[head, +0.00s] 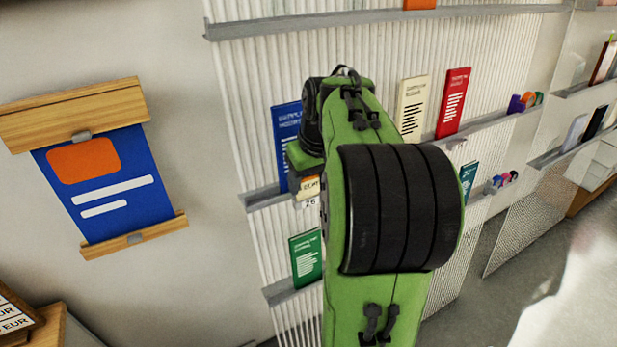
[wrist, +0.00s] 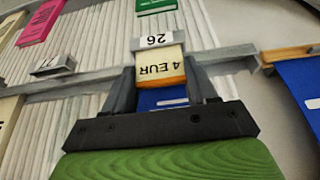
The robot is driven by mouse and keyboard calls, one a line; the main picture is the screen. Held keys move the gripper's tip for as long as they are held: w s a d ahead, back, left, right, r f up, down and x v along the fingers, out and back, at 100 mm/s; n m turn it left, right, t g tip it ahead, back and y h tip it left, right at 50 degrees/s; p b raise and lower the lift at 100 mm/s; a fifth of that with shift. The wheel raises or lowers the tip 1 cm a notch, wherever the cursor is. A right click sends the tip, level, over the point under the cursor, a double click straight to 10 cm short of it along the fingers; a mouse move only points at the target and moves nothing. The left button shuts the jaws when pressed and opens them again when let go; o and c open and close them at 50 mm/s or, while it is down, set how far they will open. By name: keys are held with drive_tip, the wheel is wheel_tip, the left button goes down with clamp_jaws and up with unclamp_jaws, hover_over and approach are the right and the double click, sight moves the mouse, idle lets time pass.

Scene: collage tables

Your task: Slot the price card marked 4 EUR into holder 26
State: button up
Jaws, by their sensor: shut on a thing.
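The price card marked 4 EUR (wrist: 158,67) is cream with an orange edge. It is between the two dark fingers of my gripper (wrist: 160,72), which is shut on it. The white label of holder 26 (wrist: 155,41) shows upside down in the wrist view, and the card's edge meets it. I cannot tell how deep the card sits in the holder. In the head view my arm covers most of the gripper; part of the card (head: 309,187) shows just above holder 26 (head: 311,203) on the shelf edge.
A blue book (head: 287,135) stands on the shelf right behind the card. Holder 27 (wrist: 53,66) is farther along the same rail. A cream book (head: 412,108) and a red book (head: 453,102) stand to the right. A blue wall banner (head: 108,185) hangs at left.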

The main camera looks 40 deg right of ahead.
drive_tip(key=shift+f+b, duration=0.5)
drive_tip(key=shift+f, duration=0.1)
drive_tip(key=o, duration=1.3)
drive_tip(key=shift+o, duration=0.2)
drive_tip(key=shift+r, duration=0.1)
wheel_tip(320, 180, up, 6)
drive_tip(key=p, duration=0.5)
drive_tip(key=shift+w+f+p, duration=0.15)
drive_tip(key=shift+f+p, duration=0.05)
drive_tip(key=shift+p, duration=0.1)
drive_tip(key=s+a+r, duration=0.1)
drive_tip(key=s+a, duration=0.1)
drive_tip(key=s, duration=0.4)
drive_tip(key=shift+s+r, duration=0.2)
drive_tip(key=shift+s, duration=0.15)
